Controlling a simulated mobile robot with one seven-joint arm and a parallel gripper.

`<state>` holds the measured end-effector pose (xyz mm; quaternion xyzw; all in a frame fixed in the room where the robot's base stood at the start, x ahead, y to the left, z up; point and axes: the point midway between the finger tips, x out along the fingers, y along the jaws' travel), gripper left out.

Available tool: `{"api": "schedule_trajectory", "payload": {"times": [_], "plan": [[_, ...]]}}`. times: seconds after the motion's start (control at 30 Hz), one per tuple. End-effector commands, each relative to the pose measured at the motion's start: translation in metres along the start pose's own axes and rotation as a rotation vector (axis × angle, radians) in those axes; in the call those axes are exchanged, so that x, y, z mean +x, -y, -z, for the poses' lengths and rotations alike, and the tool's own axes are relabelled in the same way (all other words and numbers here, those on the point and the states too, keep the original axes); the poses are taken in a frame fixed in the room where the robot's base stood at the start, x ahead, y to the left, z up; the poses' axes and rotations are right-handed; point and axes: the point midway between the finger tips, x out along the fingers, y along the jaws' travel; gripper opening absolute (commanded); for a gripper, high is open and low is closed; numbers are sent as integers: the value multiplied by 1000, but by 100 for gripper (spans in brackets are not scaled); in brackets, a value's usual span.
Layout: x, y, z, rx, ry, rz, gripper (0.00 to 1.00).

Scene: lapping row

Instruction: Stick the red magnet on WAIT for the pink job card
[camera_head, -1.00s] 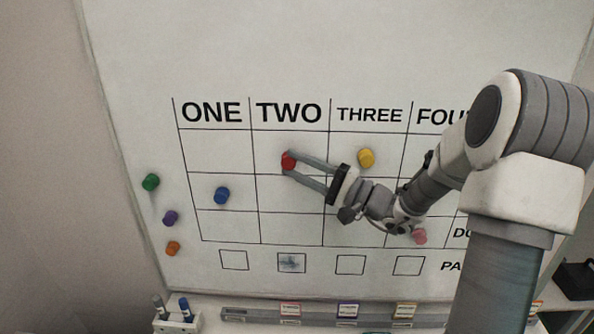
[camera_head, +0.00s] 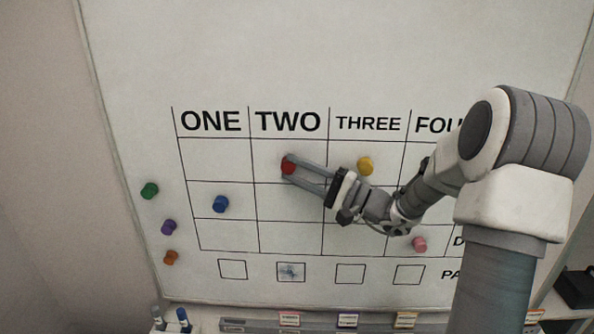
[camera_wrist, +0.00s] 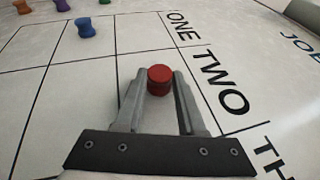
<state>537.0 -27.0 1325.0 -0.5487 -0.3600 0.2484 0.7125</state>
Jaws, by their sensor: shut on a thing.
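The red magnet (camera_head: 288,165) is on the whiteboard in the top cell under TWO. My gripper (camera_head: 290,171) reaches in from the right and is shut on it. In the wrist view the red magnet (camera_wrist: 159,79) sits between the two fingertips. A card with a pink stripe (camera_head: 290,318) stands in the rail below the board. The row labels at the right are mostly hidden behind my arm, and I cannot read WAIT.
A yellow magnet (camera_head: 365,166) is under THREE, a blue one (camera_head: 220,204) under ONE, and a pink one (camera_head: 419,244) low under FOUR. Green (camera_head: 150,191), purple (camera_head: 168,227) and orange (camera_head: 170,257) magnets are left of the grid. The board above the headings is clear.

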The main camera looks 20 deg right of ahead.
Motion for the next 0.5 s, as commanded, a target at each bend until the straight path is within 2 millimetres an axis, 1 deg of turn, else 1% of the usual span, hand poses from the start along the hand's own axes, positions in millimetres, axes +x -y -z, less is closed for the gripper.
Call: {"api": "schedule_trajectory", "payload": {"times": [0.03, 0.07, 0.1, 0.23, 0.5], "plan": [[0, 1, 0, -1, -1, 1, 0], [0, 1, 0, -1, -1, 1, 42], [0, 1, 0, -1, -1, 1, 49], [0, 1, 0, -1, -1, 1, 73], [0, 0, 0, -1, 0, 0, 74]]}}
